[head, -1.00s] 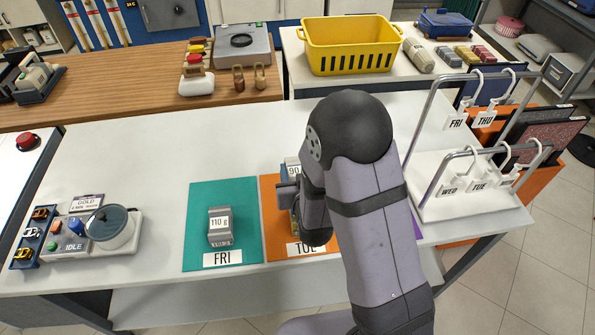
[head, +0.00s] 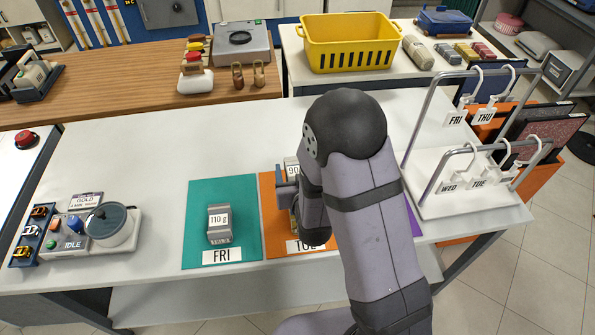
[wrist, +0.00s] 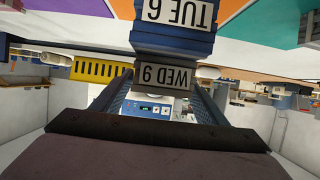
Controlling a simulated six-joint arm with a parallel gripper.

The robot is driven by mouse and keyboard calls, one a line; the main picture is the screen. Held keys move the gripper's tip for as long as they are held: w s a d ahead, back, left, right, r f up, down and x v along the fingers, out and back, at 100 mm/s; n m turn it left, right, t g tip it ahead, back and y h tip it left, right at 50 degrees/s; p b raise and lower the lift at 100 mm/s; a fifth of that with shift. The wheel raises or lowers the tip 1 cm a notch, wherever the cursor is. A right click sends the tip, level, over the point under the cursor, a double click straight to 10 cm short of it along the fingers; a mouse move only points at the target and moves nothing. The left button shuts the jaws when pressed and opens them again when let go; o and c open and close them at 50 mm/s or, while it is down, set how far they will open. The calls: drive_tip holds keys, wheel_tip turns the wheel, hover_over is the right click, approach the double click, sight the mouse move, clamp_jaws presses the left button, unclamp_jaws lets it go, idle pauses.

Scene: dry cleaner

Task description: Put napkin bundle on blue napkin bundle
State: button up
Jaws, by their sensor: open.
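In the wrist view, which is upside down, the blue napkin bundle (wrist: 172,42) carries a TUE label. A second bundle with a WED label (wrist: 166,75) sits against its upper side, seemingly stacked on it. The fingers of my gripper (wrist: 163,82) are open, one on each side of the WED bundle. I cannot tell whether they touch it. In the head view my arm hides most of the stack; a label reading 90 (head: 292,170) shows at its edge, above the orange TUE mat (head: 268,225).
To the left, a grey bundle labelled 110 g (head: 219,222) stands on the teal FRI mat (head: 200,200). A white hanger rack (head: 455,200) stands at right. The table behind the mats is clear.

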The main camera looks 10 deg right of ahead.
drive_tip(key=shift+r, duration=0.15)
drive_tip(key=shift+s+r, duration=0.15)
drive_tip(key=shift+p+v, duration=0.55)
drive_tip(key=shift+v, duration=0.6)
drive_tip(key=shift+s+r+p, duration=0.2)
drive_tip(key=shift+r+p, duration=0.05)
drive_tip(key=shift+p, duration=0.4)
drive_tip(key=p, duration=0.3)
drive_tip(key=shift+s+r, duration=0.2)
drive_tip(key=shift+s, duration=0.2)
drive_tip(key=p, duration=0.1)
drive_tip(key=s+p, duration=0.1)
drive_tip(key=shift+r+p, duration=0.2)
drive_tip(key=shift+p, duration=0.1)
drive_tip(key=shift+f+p+v, duration=0.2)
drive_tip(key=shift+p+v, duration=1)
drive_tip(key=shift+p, duration=0.15)
